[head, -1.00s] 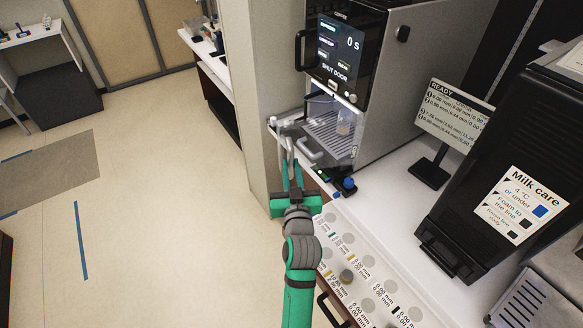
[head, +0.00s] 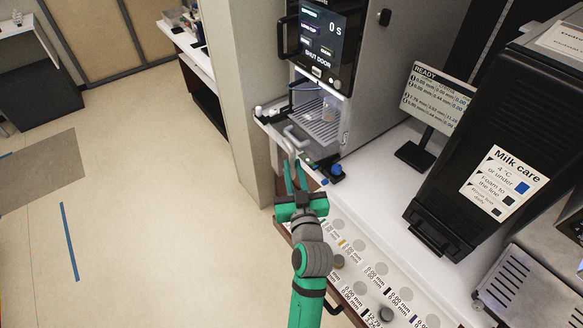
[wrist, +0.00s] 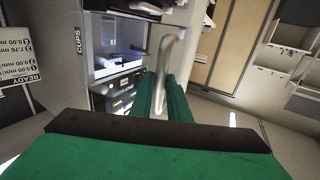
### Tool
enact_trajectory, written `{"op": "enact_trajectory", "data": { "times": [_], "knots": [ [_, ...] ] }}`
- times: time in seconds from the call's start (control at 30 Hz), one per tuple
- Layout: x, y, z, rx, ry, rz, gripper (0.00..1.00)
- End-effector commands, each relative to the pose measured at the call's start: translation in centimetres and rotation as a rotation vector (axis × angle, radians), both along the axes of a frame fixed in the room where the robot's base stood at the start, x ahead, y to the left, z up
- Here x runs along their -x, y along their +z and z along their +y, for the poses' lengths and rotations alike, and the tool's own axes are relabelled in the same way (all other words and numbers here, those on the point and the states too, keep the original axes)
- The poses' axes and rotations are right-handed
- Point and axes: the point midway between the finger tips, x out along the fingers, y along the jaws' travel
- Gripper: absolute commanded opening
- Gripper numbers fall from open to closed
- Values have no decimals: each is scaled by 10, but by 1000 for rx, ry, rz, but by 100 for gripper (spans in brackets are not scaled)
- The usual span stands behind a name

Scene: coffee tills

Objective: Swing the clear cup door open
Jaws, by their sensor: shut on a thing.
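The coffee machine (head: 360,80) stands at the back with a lit screen reading "SHUT DOOR". My gripper (head: 293,172), with green fingers, is shut on the lower part of this handle.
A drawer of labelled round slots (head: 360,270) lies below. A readout stand (head: 425,145) and a black milk unit (head: 470,170) stand at right. Open floor (head: 140,190) lies left.

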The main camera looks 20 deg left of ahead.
Motion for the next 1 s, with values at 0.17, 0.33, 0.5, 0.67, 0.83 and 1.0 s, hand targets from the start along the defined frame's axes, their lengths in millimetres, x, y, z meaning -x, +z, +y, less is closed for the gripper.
{"op": "enact_trajectory", "data": {
  "times": [0.17, 0.33, 0.5, 0.67, 0.83, 1.0],
  "knots": [
    [0, -1, -2, 1, -3, 1, 0],
    [2, 0, -8, 1, -3, 1, 0],
    [3, 0, -13, 1, -5, 1, 0],
    [4, 0, -20, 1, -7, 0, 0],
    [7, 0, -27, 1, -7, 0, 0],
    [9, -1, -35, 2, -8, 1, 0]
  ]
}}
